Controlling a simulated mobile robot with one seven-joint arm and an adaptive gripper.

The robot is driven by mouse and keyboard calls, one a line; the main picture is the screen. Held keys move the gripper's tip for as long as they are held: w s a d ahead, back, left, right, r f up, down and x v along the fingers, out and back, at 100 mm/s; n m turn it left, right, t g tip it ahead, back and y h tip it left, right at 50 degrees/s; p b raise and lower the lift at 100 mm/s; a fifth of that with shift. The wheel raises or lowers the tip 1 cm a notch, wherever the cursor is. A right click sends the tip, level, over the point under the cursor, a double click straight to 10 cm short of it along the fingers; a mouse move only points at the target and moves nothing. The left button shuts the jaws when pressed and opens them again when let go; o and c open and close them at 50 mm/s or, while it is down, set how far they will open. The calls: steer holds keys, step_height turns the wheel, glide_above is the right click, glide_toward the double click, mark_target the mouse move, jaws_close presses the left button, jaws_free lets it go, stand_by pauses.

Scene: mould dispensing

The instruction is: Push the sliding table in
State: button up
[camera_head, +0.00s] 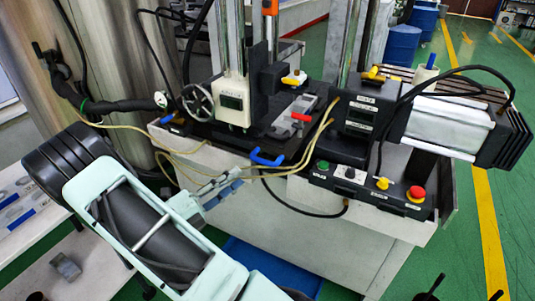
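The sliding table (283,146) is a dark flat plate low on the front of the machine, under the upright column. A blue handle (267,158) sits at its front edge. A grey metal block (291,119) lies on the plate's right part. My gripper (224,187) shows as a small pale grey-blue end beyond my light green arm, in front of the machine and just lower left of the blue handle. A gap seems to lie between them, though depth is hard to judge. Its fingers are too small and partly hidden to tell open from shut.
A handwheel (197,102) and yellowish hoses (140,128) are left of the plate. A control box with a red button (416,193) is at right. A white side table (30,225) with small parts stands at left.

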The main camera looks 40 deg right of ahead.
mark_target(262, 159)
steer(key=d, duration=0.3)
steer(key=d+r, duration=0.1)
steer(key=d, duration=0.6)
steer(key=shift+s+d+r, duration=0.1)
steer(key=shift+d+r, duration=0.05)
steer(key=shift+r, duration=0.2)
jaws_close()
